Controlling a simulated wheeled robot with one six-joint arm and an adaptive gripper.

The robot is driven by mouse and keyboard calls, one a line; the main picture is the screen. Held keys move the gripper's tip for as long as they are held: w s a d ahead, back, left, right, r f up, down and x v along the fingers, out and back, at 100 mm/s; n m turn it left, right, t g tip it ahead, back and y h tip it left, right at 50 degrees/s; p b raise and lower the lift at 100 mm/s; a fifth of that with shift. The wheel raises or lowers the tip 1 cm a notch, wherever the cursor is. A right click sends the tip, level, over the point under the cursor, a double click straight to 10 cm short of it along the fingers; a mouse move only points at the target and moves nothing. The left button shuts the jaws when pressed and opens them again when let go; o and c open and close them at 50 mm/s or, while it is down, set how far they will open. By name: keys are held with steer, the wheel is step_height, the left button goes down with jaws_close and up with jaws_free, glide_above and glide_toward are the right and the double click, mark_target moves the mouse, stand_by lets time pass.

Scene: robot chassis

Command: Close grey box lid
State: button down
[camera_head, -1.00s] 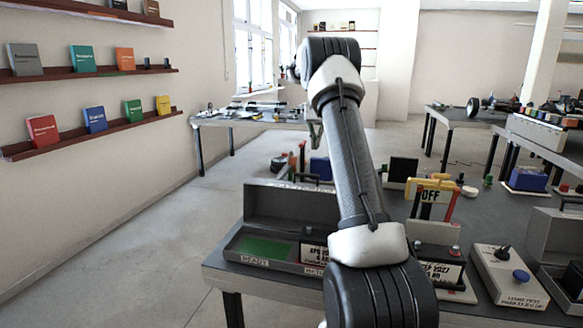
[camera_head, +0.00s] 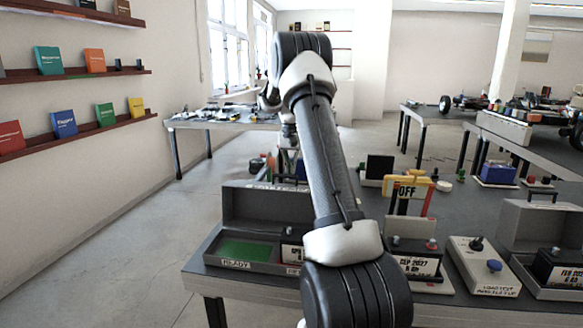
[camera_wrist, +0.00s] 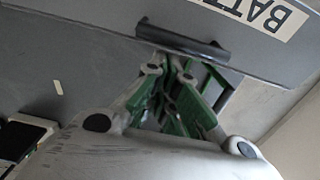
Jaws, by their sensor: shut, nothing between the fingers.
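A grey box (camera_head: 212,257) with a green floor panel and a "READY" label stands at the near left of the table. Its grey lid (camera_head: 245,208) stands raised at the back of the box, and my arm covers part of its right side. In the wrist view the grey lid (camera_wrist: 95,22) fills the top, with a dark handle (camera_wrist: 180,42) and a white label beginning "BATT". My gripper (camera_wrist: 172,66) is shut and empty, its fingertips just below the handle. I cannot tell whether they touch it. In the head view my arm hides the fingers.
A second grey box (camera_head: 545,225) with a raised lid stands at the right. A test device (camera_head: 482,268), a dark battery (camera_head: 415,262) and a yellow "OFF" sign (camera_head: 408,187) stand between. Open floor (camera_head: 110,235) lies left of the table (camera_head: 200,280).

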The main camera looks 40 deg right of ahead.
steer(key=shift+s+a+r, duration=0.15)
steer(key=shift+a, duration=0.05)
stand_by(0.3)
